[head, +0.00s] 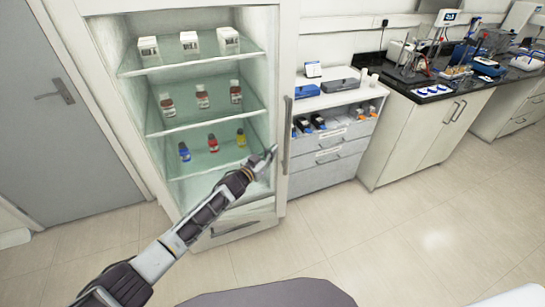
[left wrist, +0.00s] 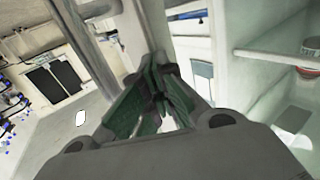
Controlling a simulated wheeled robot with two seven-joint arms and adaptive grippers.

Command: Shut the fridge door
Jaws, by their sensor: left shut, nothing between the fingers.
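The white fridge (head: 262,30) stands open at centre-left in the head view, with its shelves exposed. Its door (head: 292,60) shows as a narrow, nearly edge-on panel on the right, with a long grey vertical handle (head: 286,135). My left gripper (head: 272,150) is shut and empty, at the front of the opening close to the door's inner side. I cannot tell whether it touches the door. In the left wrist view, the closed fingers (left wrist: 158,72) point toward a pale upright panel, with the fridge interior to the right. My right gripper is out of view.
Glass shelves hold white boxes (head: 189,40), brown bottles (head: 202,96) and coloured bottles (head: 212,143). A drawer cabinet (head: 328,170) stands just right of the door. A grey room door (head: 50,130) is on the left. The tiled floor (head: 420,240) in front is clear.

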